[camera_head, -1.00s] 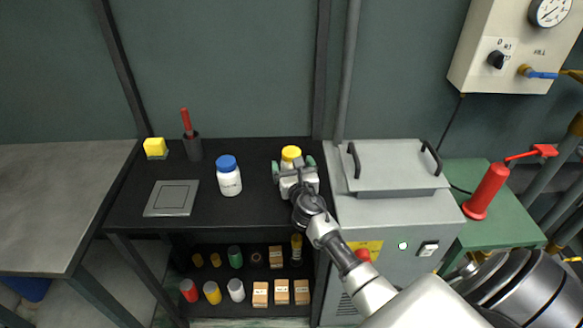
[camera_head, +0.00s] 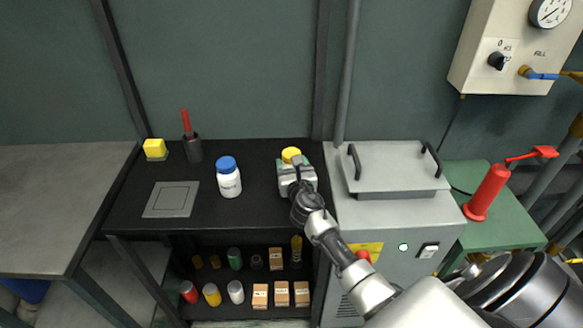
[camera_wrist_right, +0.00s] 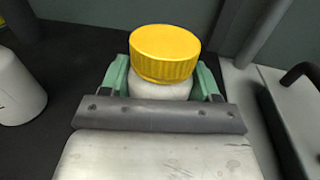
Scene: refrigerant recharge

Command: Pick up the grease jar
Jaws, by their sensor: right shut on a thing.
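The jar with a yellow lid (camera_head: 291,154) is at the right end of the black bench top; I take it for the grease jar. My right gripper (camera_head: 296,171) is shut on it from the front. In the right wrist view the yellow lid (camera_wrist_right: 165,52) stands above the green fingers, and the pale body (camera_wrist_right: 160,89) is between them. The gripper hides most of the jar body and its base, so I cannot tell whether it touches the bench. My left gripper is not in view.
A white jar with a blue lid (camera_head: 228,178) stands to the left on the bench. A grey square plate (camera_head: 171,199), a yellow block (camera_head: 155,149) and a dark cup with a red handle (camera_head: 193,147) are further left. A grey lidded machine (camera_head: 395,172) stands close on the right.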

